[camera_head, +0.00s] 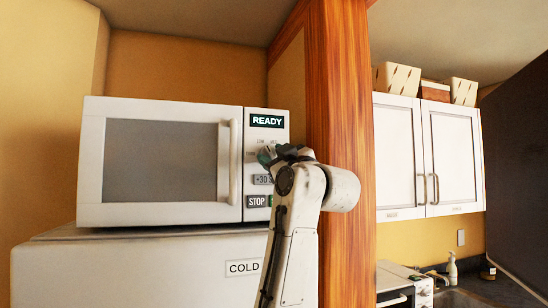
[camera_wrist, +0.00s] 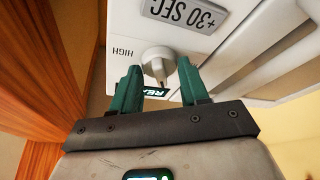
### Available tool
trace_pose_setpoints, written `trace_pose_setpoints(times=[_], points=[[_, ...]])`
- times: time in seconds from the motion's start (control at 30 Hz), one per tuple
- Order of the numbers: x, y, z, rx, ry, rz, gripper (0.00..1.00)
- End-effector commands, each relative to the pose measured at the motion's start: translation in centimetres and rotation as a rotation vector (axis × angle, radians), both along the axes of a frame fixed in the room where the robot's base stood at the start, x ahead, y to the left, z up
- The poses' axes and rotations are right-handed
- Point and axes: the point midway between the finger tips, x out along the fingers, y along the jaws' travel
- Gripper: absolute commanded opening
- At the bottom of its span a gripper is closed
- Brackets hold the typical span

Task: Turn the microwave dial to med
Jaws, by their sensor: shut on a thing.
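The white microwave (camera_head: 160,165) stands on a white fridge, its door closed and its display (camera_head: 267,120) reading READY. Small LOW and MED labels show faintly under the display. My gripper (camera_head: 270,155) reaches the control panel and hides the dial in the head view. In the wrist view the panel is upside down; the white round dial (camera_wrist: 156,53) sits between the green fingertips of my gripper (camera_wrist: 159,66), which is shut on it. A HIGH label (camera_wrist: 122,51) is beside the dial. The dial's exact setting cannot be told; LOW and MED are not visible in the wrist view.
The +30 SEC button (camera_wrist: 186,14) and STOP button (camera_head: 257,201) are below the dial. A wooden post (camera_head: 340,100) rises close on the right of my arm. The door handle (camera_head: 233,162) is left of the panel. White cupboards (camera_head: 400,150) hang further right.

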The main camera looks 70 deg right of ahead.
Motion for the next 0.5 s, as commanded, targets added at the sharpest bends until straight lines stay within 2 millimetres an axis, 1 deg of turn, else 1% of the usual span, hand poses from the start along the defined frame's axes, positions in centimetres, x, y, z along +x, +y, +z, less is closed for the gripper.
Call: trace_pose_setpoints(times=[0.27,0.5], points=[[0.21,0.15,-0.11,0.045,-0.052,0.004,0.14],[0.36,0.3,-0.14,0.157,-0.183,0.005,0.14]])
